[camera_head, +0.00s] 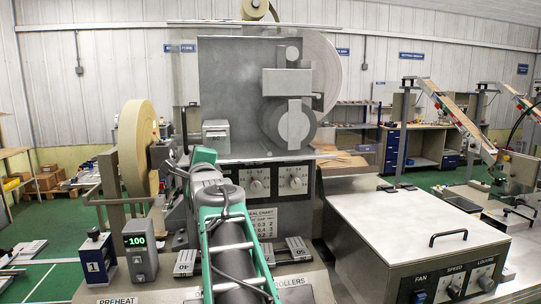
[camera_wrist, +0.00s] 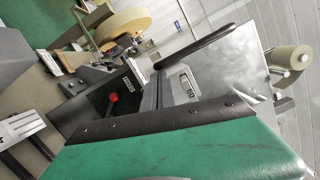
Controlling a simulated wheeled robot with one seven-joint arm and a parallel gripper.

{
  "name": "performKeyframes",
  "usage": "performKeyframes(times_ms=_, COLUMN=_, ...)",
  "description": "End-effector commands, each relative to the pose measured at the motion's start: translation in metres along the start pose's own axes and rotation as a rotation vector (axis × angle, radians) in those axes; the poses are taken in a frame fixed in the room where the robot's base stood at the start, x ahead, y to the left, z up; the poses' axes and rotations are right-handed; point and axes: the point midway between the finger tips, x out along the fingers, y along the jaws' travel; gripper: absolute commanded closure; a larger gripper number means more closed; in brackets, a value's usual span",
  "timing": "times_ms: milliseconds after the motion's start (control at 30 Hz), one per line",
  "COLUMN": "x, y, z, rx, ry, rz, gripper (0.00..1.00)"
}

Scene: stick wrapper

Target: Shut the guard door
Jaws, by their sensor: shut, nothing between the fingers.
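The stick-wrapping machine stands at the middle of the head view. What looks like its guard door, a clear, greyish pane (camera_head: 235,95), spans the upper front of the machine, with reels and rollers seen through it. I cannot tell how far it stands open. My gripper (camera_head: 204,156) is at the end of my green and grey arm, in front of the pane's lower left part. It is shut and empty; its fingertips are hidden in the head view. In the wrist view a large green surface with a dark strip fills the lower part, and a grey panel (camera_wrist: 240,80) lies beyond it.
A tan paper reel (camera_head: 138,140) stands left of the machine. A grey box (camera_head: 415,225) with a black handle and dials is at the right. A counter reading 100 (camera_head: 139,243) is at the front left. A red-knobbed lever (camera_wrist: 113,97) shows in the wrist view.

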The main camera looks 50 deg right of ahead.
Motion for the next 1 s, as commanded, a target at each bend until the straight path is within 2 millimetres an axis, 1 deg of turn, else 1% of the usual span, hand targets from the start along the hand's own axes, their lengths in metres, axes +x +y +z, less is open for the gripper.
performKeyframes(times_ms=33, x=0.0, y=0.001, z=0.002, rx=0.001, ry=-0.011, rz=0.0, gripper=1.0)
performKeyframes(times_ms=100, x=-0.001, y=0.003, z=-0.004, rx=0.001, ry=-0.011, rz=0.0, gripper=1.0)
performKeyframes(times_ms=167, x=-0.002, y=0.005, z=-0.014, rx=0.001, ry=-0.01, rz=0.0, gripper=1.0)
performKeyframes(times_ms=267, x=-0.003, y=0.008, z=-0.034, rx=0.002, ry=-0.01, rz=0.0, gripper=1.0)
performKeyframes(times_ms=300, x=-0.019, y=0.005, z=-0.03, rx=0.001, ry=-0.013, rz=-0.004, gripper=1.0)
performKeyframes(times_ms=400, x=-0.049, y=0.005, z=-0.029, rx=0.001, ry=-0.014, rz=-0.003, gripper=1.0)
performKeyframes(times_ms=533, x=-0.079, y=0.006, z=-0.029, rx=0.001, ry=-0.015, rz=0.0, gripper=1.0)
performKeyframes(times_ms=600, x=-0.091, y=0.004, z=-0.029, rx=0.002, ry=-0.015, rz=0.001, gripper=1.0)
performKeyframes(times_ms=700, x=-0.1, y=0.004, z=-0.029, rx=0.002, ry=-0.016, rz=0.003, gripper=1.0)
performKeyframes(times_ms=833, x=-0.103, y=0.007, z=-0.027, rx=-0.006, ry=-0.018, rz=0.013, gripper=1.0)
performKeyframes(times_ms=867, x=-0.102, y=0.012, z=-0.025, rx=-0.02, ry=-0.019, rz=0.026, gripper=1.0)
performKeyframes(times_ms=933, x=-0.1, y=0.037, z=-0.017, rx=-0.087, ry=-0.029, rz=0.087, gripper=1.0)
performKeyframes(times_ms=967, x=-0.1, y=0.054, z=-0.012, rx=-0.134, ry=-0.038, rz=0.128, gripper=1.0)
performKeyframes(times_ms=1000, x=-0.101, y=0.081, z=-0.003, rx=-0.212, ry=-0.058, rz=0.194, gripper=1.0)
